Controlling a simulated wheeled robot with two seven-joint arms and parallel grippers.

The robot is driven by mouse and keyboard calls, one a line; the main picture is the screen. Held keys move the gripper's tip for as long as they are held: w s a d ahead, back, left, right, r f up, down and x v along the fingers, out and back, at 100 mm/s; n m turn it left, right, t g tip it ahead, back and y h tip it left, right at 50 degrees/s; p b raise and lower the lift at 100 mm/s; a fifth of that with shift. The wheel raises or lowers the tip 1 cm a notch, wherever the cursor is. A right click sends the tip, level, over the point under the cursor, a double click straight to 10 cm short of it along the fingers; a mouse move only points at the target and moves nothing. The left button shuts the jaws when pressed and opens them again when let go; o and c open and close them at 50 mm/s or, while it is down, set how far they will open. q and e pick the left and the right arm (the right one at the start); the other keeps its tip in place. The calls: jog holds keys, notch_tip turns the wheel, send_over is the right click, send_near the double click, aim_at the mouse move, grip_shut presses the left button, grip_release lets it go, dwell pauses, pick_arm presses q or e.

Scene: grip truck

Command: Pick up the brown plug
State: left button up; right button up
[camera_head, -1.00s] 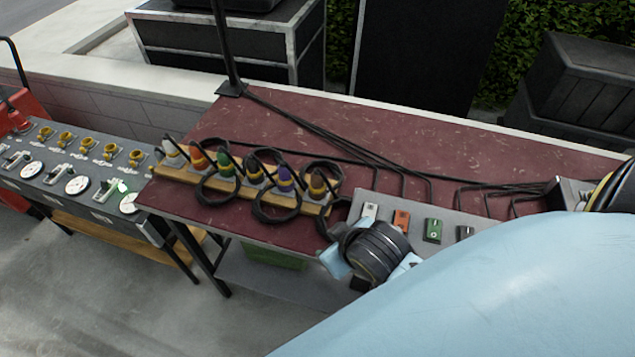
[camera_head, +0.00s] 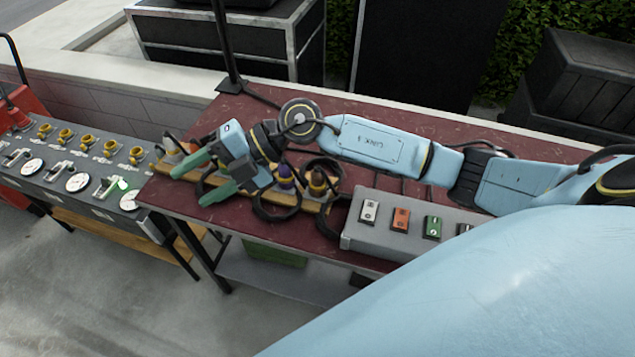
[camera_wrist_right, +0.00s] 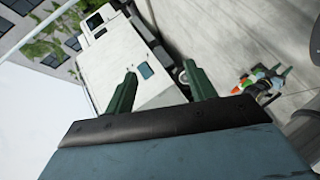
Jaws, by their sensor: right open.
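The brown plug (camera_head: 318,182) stands at the right end of a row of coloured plugs on a wooden strip on the red table in the head view. A purple plug (camera_head: 285,177) is just left of it. My right gripper (camera_head: 196,181) is open above the left part of the row, with its green fingers pointing left, away from the brown plug. The gripper and wrist hide several of the other plugs. In the right wrist view, the open fingers (camera_wrist_right: 160,88) have nothing between them, and I cannot make out the brown plug. My left gripper is not in view.
A grey switch box (camera_head: 385,238) with coloured switches sits right of the plugs. Black cable loops (camera_head: 275,210) hang around the row. A grey control panel (camera_head: 85,175) stands left of the table. A white truck (camera_wrist_right: 150,75) shows in the right wrist view.

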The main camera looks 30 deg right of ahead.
jog(key=w+d+f+g+h, duration=0.2)
jog(key=d+f+h, duration=0.35)
jog(key=d, duration=0.35)
jog(key=m+h, duration=0.2)
jog(key=h, duration=0.6)
send_over(317, 167)
notch_tip(317, 167, down, 7)
jog(key=shift+r+p, duration=0.1)
jog(key=shift+p, duration=0.3)
jog(key=shift+s+f+p, duration=0.1)
jog(key=shift+f+p, duration=0.3)
jog(key=shift+f, duration=2.55)
jog(key=c, duration=1.1)
jog(key=shift+r, duration=0.1)
